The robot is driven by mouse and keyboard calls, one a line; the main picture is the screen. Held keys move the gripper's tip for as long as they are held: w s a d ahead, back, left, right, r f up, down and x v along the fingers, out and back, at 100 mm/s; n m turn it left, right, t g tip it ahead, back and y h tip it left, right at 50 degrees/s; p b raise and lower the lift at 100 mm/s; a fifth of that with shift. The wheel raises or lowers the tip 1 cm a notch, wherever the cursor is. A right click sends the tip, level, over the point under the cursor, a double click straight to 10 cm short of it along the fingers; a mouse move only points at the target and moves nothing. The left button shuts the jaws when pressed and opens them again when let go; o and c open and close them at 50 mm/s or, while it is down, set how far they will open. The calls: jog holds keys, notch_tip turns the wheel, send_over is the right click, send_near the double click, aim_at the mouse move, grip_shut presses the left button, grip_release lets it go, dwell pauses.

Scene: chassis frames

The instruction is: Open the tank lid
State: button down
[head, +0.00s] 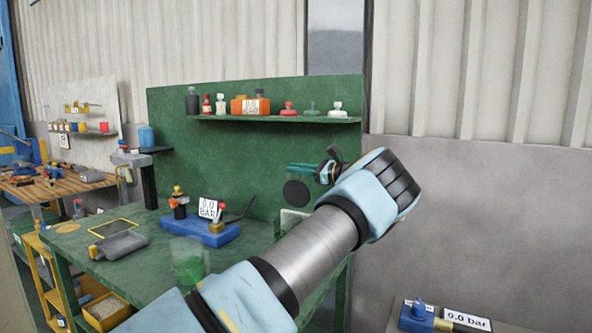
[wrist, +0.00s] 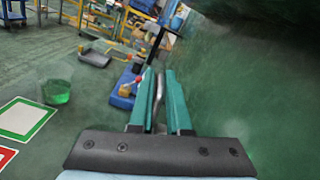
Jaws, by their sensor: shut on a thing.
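My gripper (head: 302,170) is at the right end of the green bench, in front of the green back panel. Its teal fingers point left, and in the wrist view (wrist: 160,98) they are closed on a thin grey-dark piece (wrist: 160,112). In the head view a dark round disc (head: 296,194) shows just below the fingers; it looks like the tank lid held by its edge, though the contact is unclear. The blue pump unit (head: 212,233) with a dark lever and a "0.0 BAR" sign stands on the bench, left of my gripper. Its tank opening cannot be made out.
A clear cup with green liquid (head: 188,262) stands near the bench front. A grey tool (head: 118,246) lies at the left. A shelf (head: 275,119) with bottles is above. A white panel framed in green (wrist: 25,119) shows in the wrist view.

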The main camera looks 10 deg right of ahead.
jog(key=shift+f, duration=0.2)
jog(key=c, duration=1.1)
grip_release()
jog(key=shift+o, duration=0.9)
jog(key=shift+r, duration=0.1)
jog(key=shift+d, duration=0.1)
jog(key=b+v, duration=0.3)
jog(key=v, duration=0.7)
jog(key=shift+s+d+b, duration=0.2)
jog(key=shift+s+b, duration=0.1)
jog(key=shift+b, duration=0.05)
